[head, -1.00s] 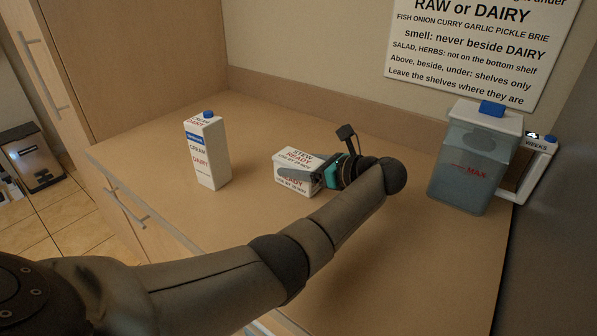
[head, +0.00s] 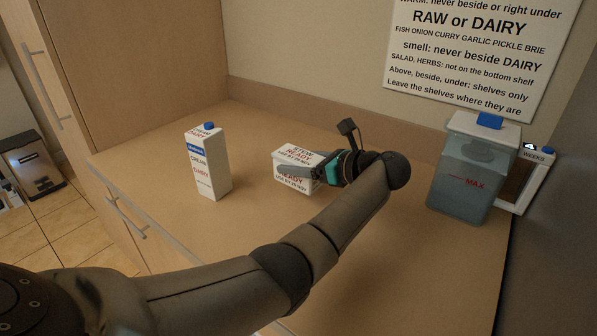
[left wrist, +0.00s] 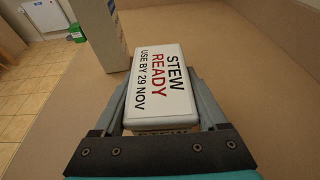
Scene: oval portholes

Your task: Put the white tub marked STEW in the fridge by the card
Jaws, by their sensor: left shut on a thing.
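The white tub marked STEW READY, USE BY 29 NOV (head: 296,156), stands upright on the wooden counter (head: 250,240) in the head view. It also shows in the left wrist view (left wrist: 160,85), lid up, between the fingers. My left gripper (head: 312,175) is shut on the tub from the right side, with a finger along each side. I cannot tell whether the tub has left the counter. The card (head: 470,50) with storage rules is on the back wall, its top cut off. The fridge interior is not in view. My right gripper is not in view.
A CREAM DAIRY carton (head: 207,162) with a blue cap stands left of the tub. The front counter is clear apart from my arm.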

